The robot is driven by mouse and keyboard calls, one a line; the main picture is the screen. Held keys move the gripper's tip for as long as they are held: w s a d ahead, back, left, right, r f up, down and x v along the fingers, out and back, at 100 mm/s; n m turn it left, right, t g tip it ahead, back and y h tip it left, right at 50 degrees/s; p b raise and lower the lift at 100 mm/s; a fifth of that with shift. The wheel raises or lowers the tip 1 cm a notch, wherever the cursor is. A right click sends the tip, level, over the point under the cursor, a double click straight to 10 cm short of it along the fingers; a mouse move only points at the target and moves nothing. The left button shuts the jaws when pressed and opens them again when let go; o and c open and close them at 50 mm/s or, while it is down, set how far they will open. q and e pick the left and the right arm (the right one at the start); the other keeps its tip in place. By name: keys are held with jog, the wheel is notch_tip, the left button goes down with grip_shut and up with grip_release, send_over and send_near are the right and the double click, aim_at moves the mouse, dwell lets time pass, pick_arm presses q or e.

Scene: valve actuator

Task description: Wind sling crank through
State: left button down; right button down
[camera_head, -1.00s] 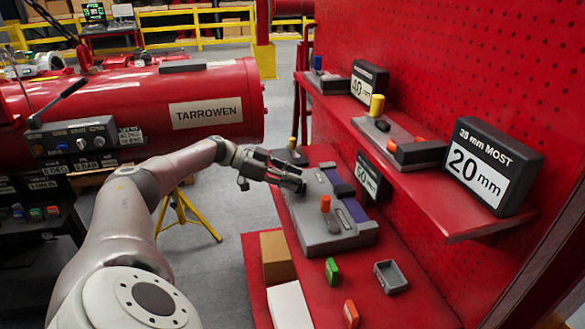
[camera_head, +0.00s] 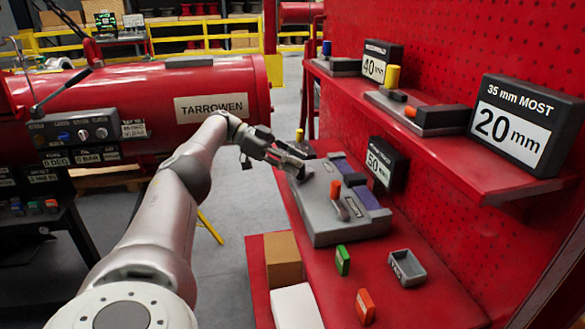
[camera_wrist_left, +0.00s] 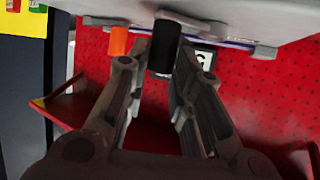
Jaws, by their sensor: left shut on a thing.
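The grey valve unit (camera_head: 345,228) lies on the red lower shelf in the head view. It carries an orange-topped lever (camera_head: 336,190) and purple strips. The fingers partly hide the crank. My right gripper is not in view.
A grey tray (camera_head: 407,268), a green block (camera_head: 342,260) and an orange block (camera_head: 365,306) lie nearer on the lower shelf. The upper red shelf (camera_head: 440,150) with labelled signs overhangs at right. A red tank (camera_head: 160,105) stands at left.

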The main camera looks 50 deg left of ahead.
pick_arm(q)
jog(key=shift+w+d+r, duration=0.15)
dwell(0.3)
jog(key=c, duration=1.7)
grip_release()
jog(key=o, duration=0.4)
jog(key=shift+w+d, duration=0.1)
jog(key=shift+o, duration=0.2)
notch_tip(320, 180, up, 10)
